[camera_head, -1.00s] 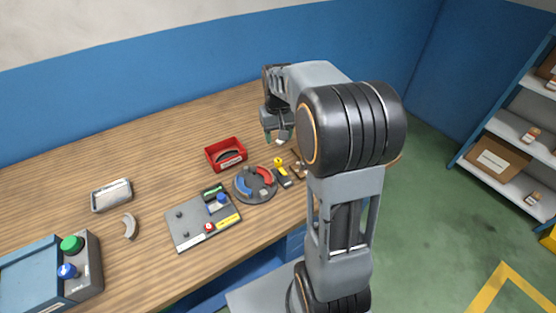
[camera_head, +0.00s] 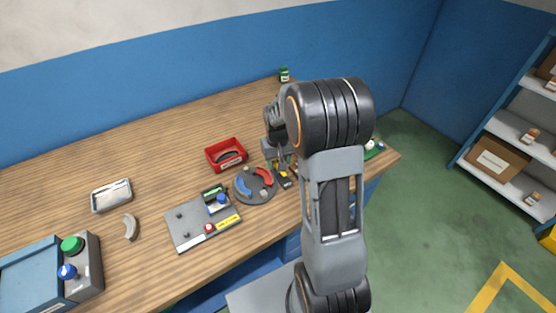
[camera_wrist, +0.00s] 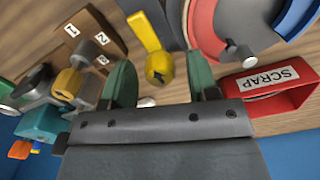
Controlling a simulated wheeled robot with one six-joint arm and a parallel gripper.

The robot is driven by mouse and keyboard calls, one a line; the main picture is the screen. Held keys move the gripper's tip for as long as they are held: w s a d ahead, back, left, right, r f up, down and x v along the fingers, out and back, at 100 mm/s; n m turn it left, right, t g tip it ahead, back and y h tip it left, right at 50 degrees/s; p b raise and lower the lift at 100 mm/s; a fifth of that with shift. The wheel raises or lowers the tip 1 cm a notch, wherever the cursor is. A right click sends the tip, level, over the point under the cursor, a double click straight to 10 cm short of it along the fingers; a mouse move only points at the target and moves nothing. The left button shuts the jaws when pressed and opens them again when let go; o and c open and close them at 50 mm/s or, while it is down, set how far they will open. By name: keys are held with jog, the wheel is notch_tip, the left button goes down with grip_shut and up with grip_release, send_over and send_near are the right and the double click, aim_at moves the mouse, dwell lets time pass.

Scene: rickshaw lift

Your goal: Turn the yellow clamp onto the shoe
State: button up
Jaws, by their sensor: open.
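The yellow clamp (camera_wrist: 145,34) shows in the wrist view as a yellow bar with a round yellow head bearing a dark mark. In the head view only a bit of it (camera_head: 283,174) shows below my gripper. My gripper (camera_wrist: 160,82) is open, its two green fingers on either side of the clamp's head in the picture; I cannot tell whether they touch it. The red curved shoe (camera_wrist: 203,28) lies on the round grey plate beside the clamp; it also shows in the head view (camera_head: 264,176). The blue shoe (camera_head: 243,187) is on the plate's other side.
The red SCRAP bin (camera_wrist: 262,103) stands close to one finger. A brown block with numbered positions (camera_wrist: 84,30) and several knobbed parts lie on the other side. A grey fixture board (camera_head: 190,233) is left of the plate. The bench's back left is clear.

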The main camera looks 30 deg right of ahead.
jog(key=c, duration=0.9)
jog(key=shift+m, duration=0.3)
jog(key=m, duration=0.3)
jog(key=shift+m, duration=0.4)
jog(key=m+b, duration=0.1)
jog(key=m, duration=0.3)
jog(key=shift+m, duration=0.3)
jog(key=m, duration=0.4)
jog(key=shift+m, duration=2.7)
